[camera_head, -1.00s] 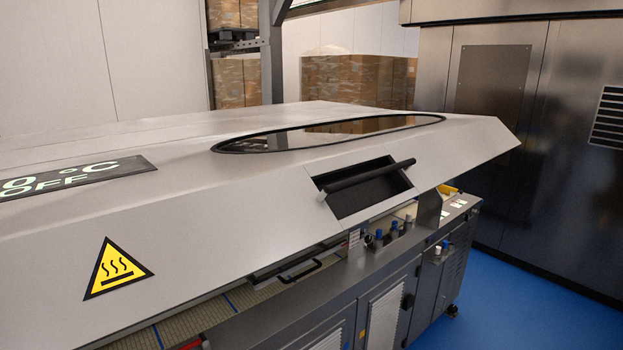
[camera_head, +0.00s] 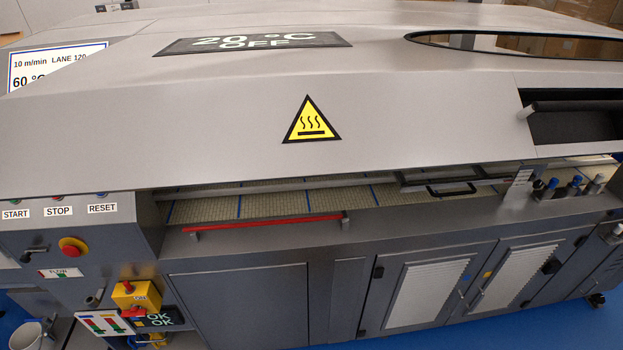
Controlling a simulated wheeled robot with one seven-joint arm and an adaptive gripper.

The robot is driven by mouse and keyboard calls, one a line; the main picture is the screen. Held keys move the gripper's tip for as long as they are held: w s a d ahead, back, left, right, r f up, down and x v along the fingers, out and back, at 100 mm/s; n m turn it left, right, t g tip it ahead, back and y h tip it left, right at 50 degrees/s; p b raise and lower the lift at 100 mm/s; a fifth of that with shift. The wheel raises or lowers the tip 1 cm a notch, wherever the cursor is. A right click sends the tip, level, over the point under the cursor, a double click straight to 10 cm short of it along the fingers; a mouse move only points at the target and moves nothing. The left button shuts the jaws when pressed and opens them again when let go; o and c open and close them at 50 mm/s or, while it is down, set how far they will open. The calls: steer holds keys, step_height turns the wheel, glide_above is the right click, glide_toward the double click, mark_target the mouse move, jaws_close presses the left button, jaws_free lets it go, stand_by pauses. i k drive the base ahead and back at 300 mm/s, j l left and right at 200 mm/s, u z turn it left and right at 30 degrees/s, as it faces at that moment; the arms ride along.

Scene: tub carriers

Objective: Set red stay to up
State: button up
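The red stay (camera_head: 265,223) is a thin red bar along the front ledge of the machine, below the raised hood (camera_head: 400,130). It lies almost flat, with a small bracket at each end. The hood is tilted up at the front, leaving a gap above a pale belt with blue lines (camera_head: 300,202). My gripper is not in view.
START, STOP and RESET buttons (camera_head: 58,211) and a red emergency knob (camera_head: 73,246) are at the left. A yellow switch box (camera_head: 137,295) stands out below. A black hood handle (camera_head: 575,106) is at the right. Blue floor shows at lower right.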

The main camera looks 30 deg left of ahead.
mark_target(344, 215)
steer(key=u, duration=1.35)
steer(key=i+j+u, duration=0.2)
steer(key=i, duration=0.2)
steer(key=i+u, duration=0.2)
steer(key=i, duration=0.2)
